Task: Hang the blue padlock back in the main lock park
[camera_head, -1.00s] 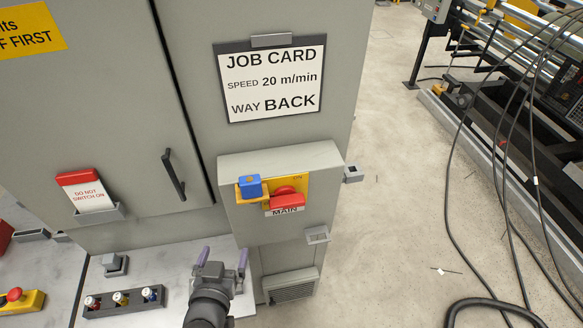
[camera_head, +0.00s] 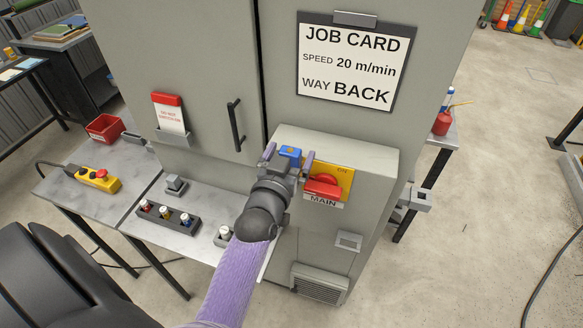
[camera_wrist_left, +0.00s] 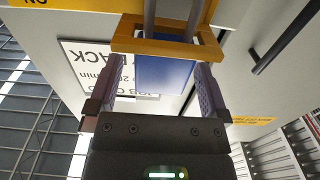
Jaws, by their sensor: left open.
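The blue padlock (camera_head: 290,152) sits in a yellow-orange holder left of the red main switch (camera_head: 322,187) on the grey switch box. In the left wrist view the padlock's blue body (camera_wrist_left: 165,76) lies between my fingers, inside the orange frame (camera_wrist_left: 122,42), with grey bars above it. My left gripper (camera_head: 289,155) is open, one finger on each side of the padlock, with a gap visible on both sides. A small grey bracket (camera_head: 348,241) is on the box front below the switch; I cannot tell whether it is the main lock park. My right gripper is out of view.
A job card (camera_head: 351,62) hangs above the box. A door handle (camera_head: 235,125) and a red-and-white tag (camera_head: 169,113) are to the left. Open floor lies right.

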